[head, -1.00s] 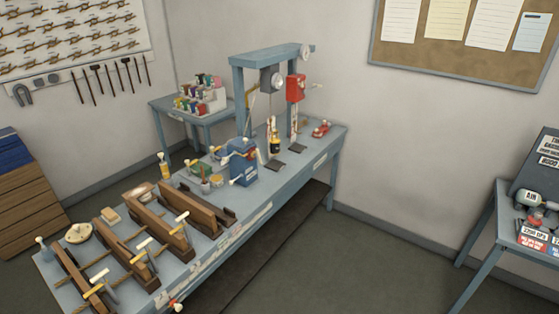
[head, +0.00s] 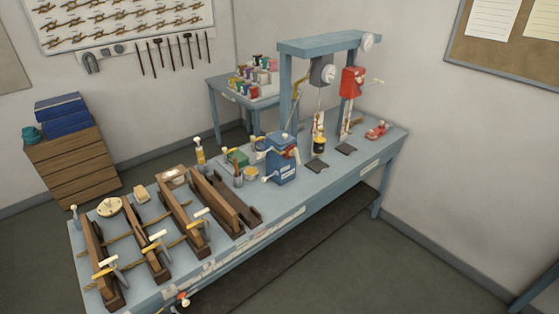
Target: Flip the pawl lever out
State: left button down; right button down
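No part clearly readable as the pawl lever shows at this distance. A blue box-shaped machine (head: 281,165) stands mid-bench with small pale-knobbed handles and a red part on it. A red unit (head: 353,82) hangs on the blue frame (head: 331,44), with a thin lever sticking out to the right. A grey unit (head: 322,71) with a pale wheel hangs to its left. Which of these carries the pawl lever I cannot tell. Neither of my grippers is in view.
The long blue bench (head: 335,185) holds wooden clamped beams (head: 184,222) at its near left end. A small red item (head: 377,131) lies at the far right end. A side table (head: 236,92) with coloured pots stands behind. Floor right of the bench is clear.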

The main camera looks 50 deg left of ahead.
aim_at(259, 155)
jog(key=u, duration=0.5)
jog(key=i, duration=0.95)
jog(key=u, duration=0.75)
